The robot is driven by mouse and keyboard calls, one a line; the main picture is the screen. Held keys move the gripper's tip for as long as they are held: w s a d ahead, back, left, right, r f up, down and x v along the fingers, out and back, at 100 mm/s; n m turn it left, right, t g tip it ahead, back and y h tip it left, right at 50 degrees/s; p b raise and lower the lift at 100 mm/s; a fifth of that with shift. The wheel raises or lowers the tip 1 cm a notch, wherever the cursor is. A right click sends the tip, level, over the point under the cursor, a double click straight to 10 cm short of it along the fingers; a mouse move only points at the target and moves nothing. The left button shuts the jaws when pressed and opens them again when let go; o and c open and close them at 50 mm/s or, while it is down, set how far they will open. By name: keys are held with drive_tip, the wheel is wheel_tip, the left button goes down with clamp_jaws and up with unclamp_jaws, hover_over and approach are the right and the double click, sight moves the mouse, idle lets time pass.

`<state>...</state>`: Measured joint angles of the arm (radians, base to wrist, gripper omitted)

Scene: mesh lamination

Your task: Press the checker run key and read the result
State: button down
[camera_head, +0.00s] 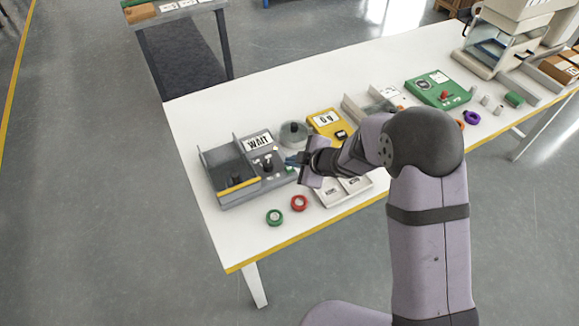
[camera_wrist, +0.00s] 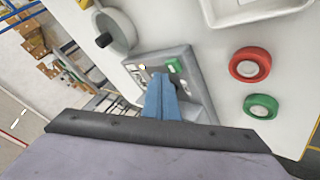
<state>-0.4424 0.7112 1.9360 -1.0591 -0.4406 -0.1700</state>
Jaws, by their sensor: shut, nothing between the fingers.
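The checker (camera_head: 228,200) is a grey device at the left end of the white table, with a tilted display (camera_head: 258,142) reading "WAIT". A small green key (camera_head: 289,168) sits on its right part; it also shows in the wrist view (camera_wrist: 174,65). My gripper (camera_head: 290,160) is shut and empty, with its blue fingers just over the checker's right side by the green key. In the wrist view the fingertips (camera_wrist: 160,77) appear close beside the green key. I cannot tell whether they touch the checker. The display is out of sight in the wrist view.
A red ring (camera_head: 299,202) and a green ring (camera_head: 275,217) lie in front of the checker. A round grey dish (camera_head: 295,134) and a yellow box (camera_head: 326,120) stand behind my gripper. A white tray (camera_head: 340,196) lies right of it. A green box (camera_head: 438,88) stands farther right.

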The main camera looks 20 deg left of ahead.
wheel_tip(320, 180, up, 5)
drive_tip(key=p, duration=0.5)
idle(0.9)
